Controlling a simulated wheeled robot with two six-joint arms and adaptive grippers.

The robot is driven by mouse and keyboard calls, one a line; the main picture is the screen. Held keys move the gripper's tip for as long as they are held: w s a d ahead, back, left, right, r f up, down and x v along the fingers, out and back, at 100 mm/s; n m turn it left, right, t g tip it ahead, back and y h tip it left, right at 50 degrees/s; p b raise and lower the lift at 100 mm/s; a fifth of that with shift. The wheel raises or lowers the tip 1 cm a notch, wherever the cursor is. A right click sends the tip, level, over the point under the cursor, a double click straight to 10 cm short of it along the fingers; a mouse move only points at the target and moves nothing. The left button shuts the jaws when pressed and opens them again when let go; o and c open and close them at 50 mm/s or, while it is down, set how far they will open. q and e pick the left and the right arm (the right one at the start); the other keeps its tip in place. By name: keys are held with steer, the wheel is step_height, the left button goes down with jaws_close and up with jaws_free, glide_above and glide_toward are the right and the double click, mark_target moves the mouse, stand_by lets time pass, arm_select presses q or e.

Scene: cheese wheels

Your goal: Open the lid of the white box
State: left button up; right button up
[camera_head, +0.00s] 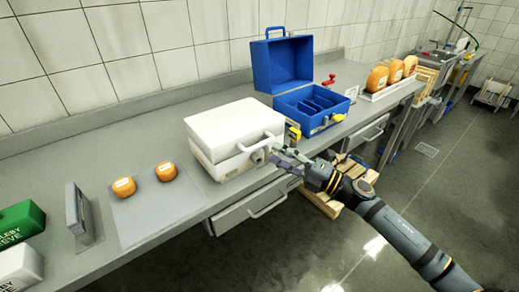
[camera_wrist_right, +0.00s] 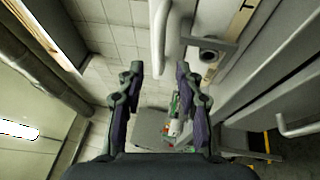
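The white box (camera_head: 209,158) stands on the counter, and its lid (camera_head: 230,119) lies down over it. A seam or narrow gap runs along the front; I cannot tell if the lid is slightly raised. My right gripper (camera_head: 276,155) is at the box's front right, close to its pale front handle (camera_head: 258,147). In the right wrist view, my gripper (camera_wrist_right: 160,72) is open with its fingers apart. A white handle bar (camera_wrist_right: 158,38) shows ahead between the fingertips, with no clear contact. My left gripper is not in view.
A blue box (camera_head: 282,64) with its lid up stands just right of the white box. Two orange cheeses (camera_head: 165,172) lie on a grey mat (camera_head: 150,215) to the left. More cheeses (camera_head: 392,72) sit farther right. A drawer (camera_head: 245,205) is below the counter.

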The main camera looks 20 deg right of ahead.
mark_target(259, 145)
steer(key=p+x, duration=0.2)
steer(key=x, duration=0.4)
steer(key=shift+w+a+r, duration=0.15)
steer(key=shift+r, duration=0.1)
steer(key=shift+w+a+f, duration=0.1)
steer(key=shift+w+a, duration=0.15)
steer(key=shift+c, duration=0.5)
jaws_close()
